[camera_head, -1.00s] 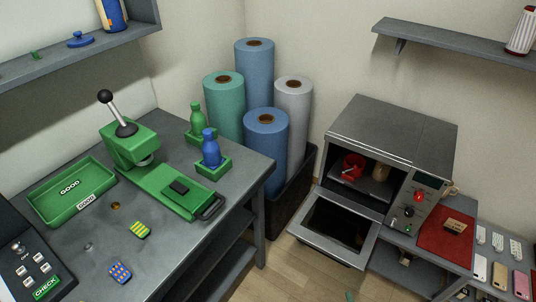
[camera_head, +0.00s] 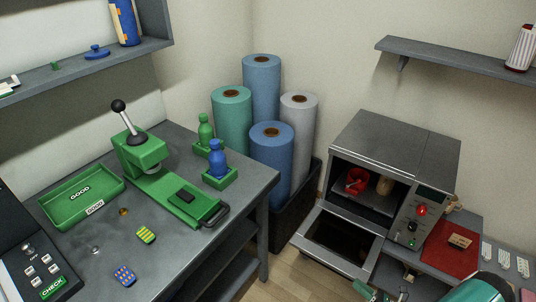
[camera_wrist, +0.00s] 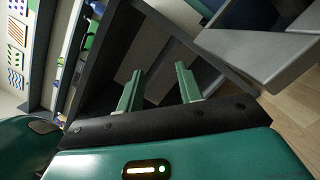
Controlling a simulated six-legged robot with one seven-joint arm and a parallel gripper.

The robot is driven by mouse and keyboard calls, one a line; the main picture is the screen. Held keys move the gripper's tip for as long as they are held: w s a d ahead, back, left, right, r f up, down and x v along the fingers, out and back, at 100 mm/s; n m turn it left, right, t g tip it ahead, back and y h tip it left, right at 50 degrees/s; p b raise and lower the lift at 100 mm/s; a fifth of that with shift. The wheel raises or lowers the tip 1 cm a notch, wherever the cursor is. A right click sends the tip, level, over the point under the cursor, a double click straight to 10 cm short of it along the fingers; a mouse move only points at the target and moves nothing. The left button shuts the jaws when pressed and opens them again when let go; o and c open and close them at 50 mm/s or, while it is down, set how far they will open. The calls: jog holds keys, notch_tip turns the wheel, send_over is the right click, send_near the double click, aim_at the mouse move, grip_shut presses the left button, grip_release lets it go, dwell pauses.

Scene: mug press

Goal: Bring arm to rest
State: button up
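My gripper shows in the wrist view (camera_wrist: 158,88) with its two pale green fingers apart and nothing between them. Dark table or shelf structure lies behind the fingers, and I cannot tell how far off it is. In the head view, part of my teal arm shows at the bottom right edge, with a green gripper part just left of it. The rest of the arm is out of the picture. The oven (camera_head: 395,145) stands above it with its door (camera_head: 340,243) hanging open. A red mug (camera_head: 357,181) is inside the oven.
A grey bench (camera_head: 185,265) at the left holds the green press (camera_head: 140,150), a green tray (camera_head: 82,197) and bottles. Fabric-like rolls (camera_head: 271,150) stand in the corner. A red mat (camera_head: 450,247) lies right of the oven. Some floor (camera_head: 295,275) is clear between bench and oven.

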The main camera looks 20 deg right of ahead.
jog(key=w+a+r+n+g, duration=0.35)
jog(key=r+n+g, duration=0.3)
jog(key=r, duration=0.35)
jog(key=w+a+r+n+g, duration=0.3)
jog(key=a+r+n+g, duration=0.2)
jog(key=r+n, duration=0.4)
jog(key=w+a+r+n+g, duration=0.35)
jog(key=r+n+g, duration=0.2)
jog(key=r, duration=0.55)
jog(key=s+a+r+n+t+h, duration=0.2)
jog(key=s+a+r+n+h, duration=0.3)
jog(key=a+r+n, duration=0.3)
jog(key=s+a+r+n+t+h, duration=0.3)
jog(key=s+a+r+n, duration=0.3)
jog(key=a+r+n, duration=0.3)
notch_tip(320, 180, up, 5)
jog(key=shift+s+a+f+n+t+h, duration=0.25)
jog(key=shift+a+h, duration=0.25)
jog(key=shift+h, duration=0.4)
jog(key=shift+d, duration=0.1)
